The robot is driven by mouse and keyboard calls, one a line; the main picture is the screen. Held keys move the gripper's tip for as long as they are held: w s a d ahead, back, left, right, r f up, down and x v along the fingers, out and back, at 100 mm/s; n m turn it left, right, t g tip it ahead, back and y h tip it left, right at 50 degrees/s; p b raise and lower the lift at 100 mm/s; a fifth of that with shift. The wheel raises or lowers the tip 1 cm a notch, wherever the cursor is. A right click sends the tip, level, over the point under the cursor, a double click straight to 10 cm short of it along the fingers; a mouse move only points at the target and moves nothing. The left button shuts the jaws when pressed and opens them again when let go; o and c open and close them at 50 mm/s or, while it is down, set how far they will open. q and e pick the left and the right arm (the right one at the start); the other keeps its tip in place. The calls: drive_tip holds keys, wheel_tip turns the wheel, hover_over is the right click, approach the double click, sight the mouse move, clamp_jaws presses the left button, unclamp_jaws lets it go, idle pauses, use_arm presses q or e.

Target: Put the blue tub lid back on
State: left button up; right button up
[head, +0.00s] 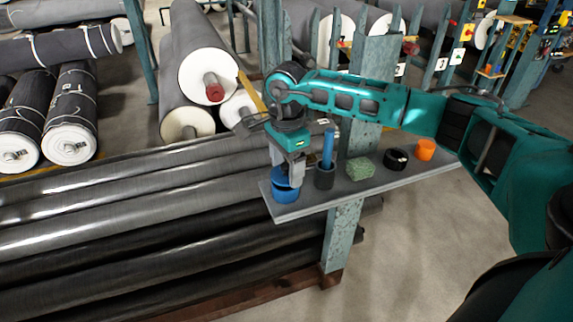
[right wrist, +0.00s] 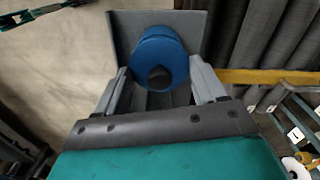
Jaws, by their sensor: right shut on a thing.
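The blue tub (head: 287,195) stands at the left end of a grey shelf board (head: 315,203). Its round blue lid (head: 280,176) is between the fingers of my right gripper (head: 288,165), directly over the tub. In the right wrist view the lid (right wrist: 146,58) shows as a blue disc with a dark round centre. The right gripper's fingers (right wrist: 158,76) stand on either side of it, shut on it. The lid hides most of the tub there, so I cannot tell whether it is fully seated. My left gripper is not in view.
A green post (head: 367,100) rises behind. Long grey rolls (head: 130,210) lie left.

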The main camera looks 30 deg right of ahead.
sight(286, 165)
drive_tip(key=shift+f, duration=0.15)
drive_tip(key=shift+f+b, duration=0.65)
drive_tip(key=shift+f, duration=0.1)
drive_tip(key=o, duration=1.2)
drive_tip(key=shift+r, duration=0.3)
wheel_tip(286, 165, up, 12)
drive_tip(key=shift+r+p, duration=0.2)
drive_tip(key=shift+p, duration=0.3)
drive_tip(key=shift+a, duration=0.1)
